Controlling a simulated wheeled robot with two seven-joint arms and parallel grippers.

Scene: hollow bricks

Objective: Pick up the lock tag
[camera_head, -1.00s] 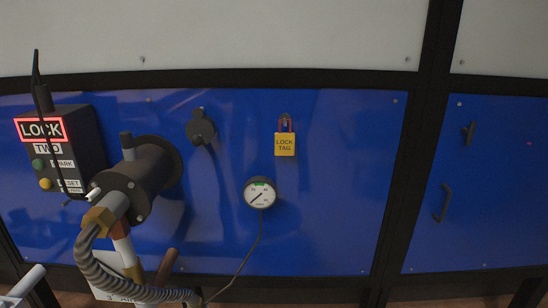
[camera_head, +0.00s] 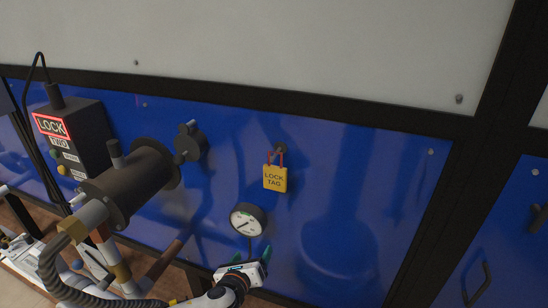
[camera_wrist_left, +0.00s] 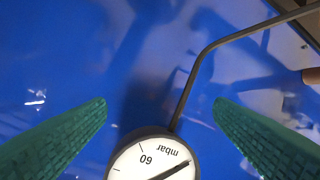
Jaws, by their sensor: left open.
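The lock tag (camera_head: 275,179) is a yellow padlock-shaped tag with a red shackle and black lettering. It hangs from a small dark peg (camera_head: 281,148) on the blue panel in the head view. My left gripper (camera_head: 250,258) is low in the head view, below the tag and just under the round gauge (camera_head: 247,220). It is open and empty, its green fingers spread. In the left wrist view both fingers of my left gripper (camera_wrist_left: 160,112) frame blue panel, with the gauge (camera_wrist_left: 152,160) upside down at the bottom. The tag does not show there. My right gripper is not in view.
A dark cylindrical fitting (camera_head: 133,186) with a ribbed hose (camera_head: 55,270) juts out left of the gauge. A black lock box (camera_head: 75,140) is at far left. A thin bent tube (camera_wrist_left: 190,85) crosses the wrist view. Blue panel right of the tag is clear.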

